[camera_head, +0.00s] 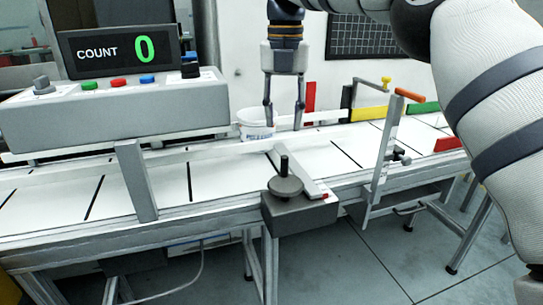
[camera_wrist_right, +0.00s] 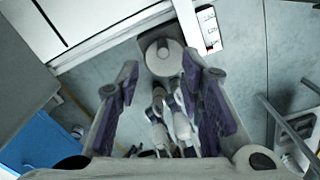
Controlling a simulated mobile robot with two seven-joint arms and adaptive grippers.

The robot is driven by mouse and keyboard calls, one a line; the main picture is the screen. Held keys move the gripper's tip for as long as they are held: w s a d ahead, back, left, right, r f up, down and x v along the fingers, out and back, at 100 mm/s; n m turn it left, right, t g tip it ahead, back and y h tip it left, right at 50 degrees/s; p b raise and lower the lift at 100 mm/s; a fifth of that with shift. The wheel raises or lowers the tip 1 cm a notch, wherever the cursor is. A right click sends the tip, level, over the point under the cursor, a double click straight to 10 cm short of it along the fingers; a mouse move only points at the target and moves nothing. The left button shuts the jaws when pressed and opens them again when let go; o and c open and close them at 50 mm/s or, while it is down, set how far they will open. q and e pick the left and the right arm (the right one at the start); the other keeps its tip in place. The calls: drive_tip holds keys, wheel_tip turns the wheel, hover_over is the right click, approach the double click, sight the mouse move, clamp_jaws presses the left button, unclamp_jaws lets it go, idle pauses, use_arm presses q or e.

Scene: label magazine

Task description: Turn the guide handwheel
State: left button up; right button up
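The guide handwheel is a grey disc (camera_head: 286,186) with an upright dark knob, on a dark grey block (camera_head: 300,212) at the conveyor's front edge. In the right wrist view the round grey disc (camera_wrist_right: 164,57) shows beyond the fingertips, roughly between them. My right gripper (camera_head: 284,122) points down over the conveyor, with its fingers apart and nothing between them. It appears behind and above the handwheel in the head view, apart from it. Its spread fingers (camera_wrist_right: 160,76) also show in the wrist view. My left gripper is not in view.
A white tub (camera_head: 257,124) stands on the conveyor just left of my right gripper. A counter box (camera_head: 115,105) reading 0 is at left. A metal bracket with an orange top (camera_head: 409,95) rises at right. Yellow (camera_head: 369,114) and green (camera_head: 422,108) blocks lie beyond it.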

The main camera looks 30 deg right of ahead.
sight(284, 176)
drive_tip(key=f, duration=0.7)
drive_tip(key=f+p, duration=0.1)
drive_tip(key=f, duration=0.3)
drive_tip(key=shift+s, duration=0.4)
drive_tip(key=shift+c, duration=0.6)
clamp_jaws()
